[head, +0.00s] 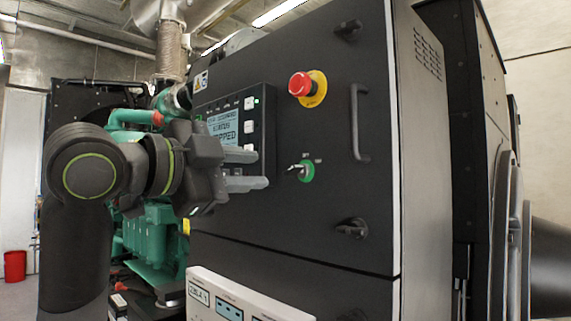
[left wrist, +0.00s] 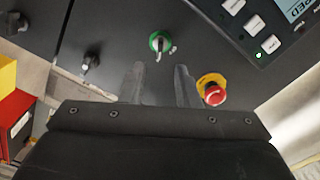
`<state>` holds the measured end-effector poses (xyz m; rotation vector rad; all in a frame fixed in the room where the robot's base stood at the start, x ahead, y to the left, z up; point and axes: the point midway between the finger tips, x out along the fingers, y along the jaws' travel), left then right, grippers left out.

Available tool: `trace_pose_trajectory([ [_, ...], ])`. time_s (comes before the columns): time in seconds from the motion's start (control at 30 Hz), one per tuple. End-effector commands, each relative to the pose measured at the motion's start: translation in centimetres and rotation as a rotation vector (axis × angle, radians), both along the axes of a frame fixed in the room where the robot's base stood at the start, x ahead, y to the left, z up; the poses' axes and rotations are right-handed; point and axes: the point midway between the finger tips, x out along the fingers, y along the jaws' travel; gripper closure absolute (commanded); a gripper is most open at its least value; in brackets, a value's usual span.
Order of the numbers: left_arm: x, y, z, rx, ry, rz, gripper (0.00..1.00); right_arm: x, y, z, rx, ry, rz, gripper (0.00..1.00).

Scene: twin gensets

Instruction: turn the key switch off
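The key switch (head: 306,171) has a green round collar and a metallic key, on the black cabinet door (head: 335,215) below the red emergency stop button. It also shows in the left wrist view (left wrist: 160,43), just beyond the fingertips and roughly between them. My left gripper (head: 258,169) is open and empty, its two fingers apart and pointing right toward the switch. In the left wrist view its fingers (left wrist: 158,70) stand a little short of the key, apart from it. My right gripper is not in view.
The red emergency stop (head: 301,85) on its yellow base sits above the switch. A control panel (head: 232,135) with a screen lies behind my left gripper. A door handle (head: 359,122) and black latches (head: 351,227) stick out to the right. A white box (head: 240,297) stands below.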

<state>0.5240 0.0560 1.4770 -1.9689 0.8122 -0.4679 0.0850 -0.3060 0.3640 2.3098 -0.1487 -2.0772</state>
Motion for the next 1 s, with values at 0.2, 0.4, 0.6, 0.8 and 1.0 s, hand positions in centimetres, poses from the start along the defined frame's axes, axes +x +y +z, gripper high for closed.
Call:
trace_pose_trajectory([
  [0.2,3.0,-3.1,0.2,-0.002,0.005,-0.005,0.71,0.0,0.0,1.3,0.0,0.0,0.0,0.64],
  [0.4,5.0,-5.0,0.1,-0.001,0.003,-0.001,0.71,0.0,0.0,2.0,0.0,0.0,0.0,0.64],
  [0.6,5.7,-5.7,0.0,0.0,0.0,0.0,0.71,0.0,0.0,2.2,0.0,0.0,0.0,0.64],
  [0.8,5.8,-5.7,0.0,0.0,0.0,0.001,0.71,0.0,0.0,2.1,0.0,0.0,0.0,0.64],
  [1.0,5.8,-5.7,0.0,-0.001,-0.001,0.001,0.92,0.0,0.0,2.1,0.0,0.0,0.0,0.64],
])
